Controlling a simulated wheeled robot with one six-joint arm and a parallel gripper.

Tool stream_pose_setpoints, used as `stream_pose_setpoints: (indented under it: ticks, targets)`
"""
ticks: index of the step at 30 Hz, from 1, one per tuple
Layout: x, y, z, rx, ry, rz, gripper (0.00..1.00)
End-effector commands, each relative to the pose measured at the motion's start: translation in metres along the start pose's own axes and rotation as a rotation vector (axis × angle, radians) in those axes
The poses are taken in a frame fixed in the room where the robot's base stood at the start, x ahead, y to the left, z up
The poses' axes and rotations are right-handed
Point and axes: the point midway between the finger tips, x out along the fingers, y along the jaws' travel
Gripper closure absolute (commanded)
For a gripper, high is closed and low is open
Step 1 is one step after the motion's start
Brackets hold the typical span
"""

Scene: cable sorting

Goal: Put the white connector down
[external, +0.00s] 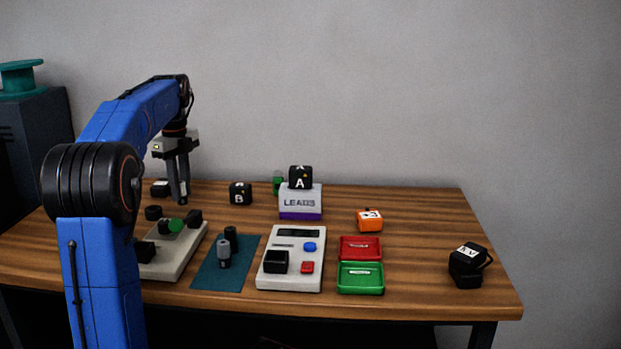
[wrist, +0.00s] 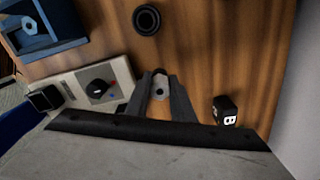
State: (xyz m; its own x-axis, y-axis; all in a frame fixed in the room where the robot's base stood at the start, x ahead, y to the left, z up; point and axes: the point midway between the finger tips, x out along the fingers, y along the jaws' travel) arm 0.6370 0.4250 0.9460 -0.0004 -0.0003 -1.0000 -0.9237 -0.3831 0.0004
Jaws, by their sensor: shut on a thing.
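My gripper (external: 183,196) hangs down over the back left of the table, its fingers pointing at the tabletop. In the wrist view the fingers (wrist: 160,92) are closed around a small pale connector (wrist: 159,82) with a dark spot on it, which matches the white connector. In the external view the fingers mostly hide it. I cannot tell whether it touches the wood.
The black B block (external: 240,193) stands to the right of the gripper. A grey panel (wrist: 72,84) with a black knob and a blue tray (wrist: 75,14) lie at left in the wrist view. A black round piece (wrist: 147,19) is nearby.

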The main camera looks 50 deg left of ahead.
Motion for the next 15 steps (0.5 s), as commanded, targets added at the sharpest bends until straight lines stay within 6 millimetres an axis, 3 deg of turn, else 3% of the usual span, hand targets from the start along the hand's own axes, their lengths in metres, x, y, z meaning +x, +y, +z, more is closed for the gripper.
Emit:
stream_pose_setpoints:
  ticks: [15]
  targets:
    - [0.046, 0.0, 0.0, 0.0, 0.0, 0.0, 1.0]
